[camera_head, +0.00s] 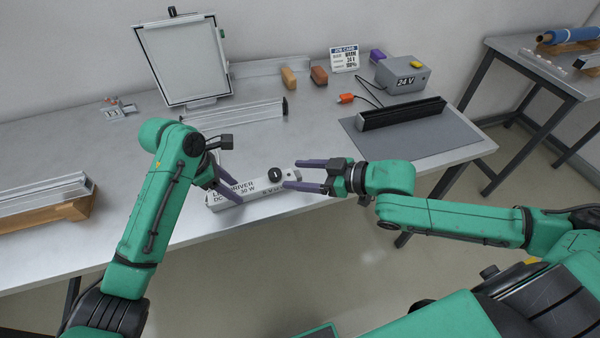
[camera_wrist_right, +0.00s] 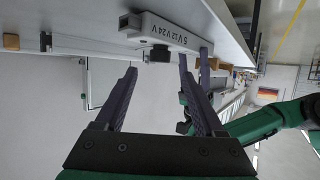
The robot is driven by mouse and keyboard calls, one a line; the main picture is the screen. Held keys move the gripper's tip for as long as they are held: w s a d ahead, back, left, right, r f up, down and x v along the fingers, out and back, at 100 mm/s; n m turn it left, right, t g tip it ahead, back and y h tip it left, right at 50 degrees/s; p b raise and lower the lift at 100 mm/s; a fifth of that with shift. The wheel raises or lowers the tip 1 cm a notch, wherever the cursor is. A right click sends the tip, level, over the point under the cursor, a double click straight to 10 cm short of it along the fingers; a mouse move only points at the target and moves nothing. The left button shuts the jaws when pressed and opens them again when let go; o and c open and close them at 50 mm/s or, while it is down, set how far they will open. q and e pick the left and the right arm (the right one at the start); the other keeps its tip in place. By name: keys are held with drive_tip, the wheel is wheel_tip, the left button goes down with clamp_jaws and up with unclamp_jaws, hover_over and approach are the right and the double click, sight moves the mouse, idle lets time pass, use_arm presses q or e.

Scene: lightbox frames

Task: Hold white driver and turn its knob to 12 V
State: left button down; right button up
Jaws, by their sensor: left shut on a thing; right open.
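The white driver (camera_head: 257,194) lies near the front edge of the table, with dark lettering including "DRIVER" and "30 W". Its black knob (camera_head: 274,174) stands on the upper side, towards the right end. My left gripper (camera_head: 229,191) is shut on the driver's left part. My right gripper (camera_head: 291,175) is open, its purple fingers at the driver's right end, close to the knob. The right wrist view shows the driver (camera_wrist_right: 182,33) with 5 V, 12 V and 24 V marks, and the knob (camera_wrist_right: 160,54) between the open fingers' lines, beyond the tips. Its setting cannot be read.
A job card (camera_head: 344,58), a framed panel (camera_head: 183,62) and aluminium profiles (camera_head: 235,112) stand further back.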

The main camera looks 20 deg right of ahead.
use_arm(q)
drive_tip(key=shift+c, duration=1)
unclamp_jaws()
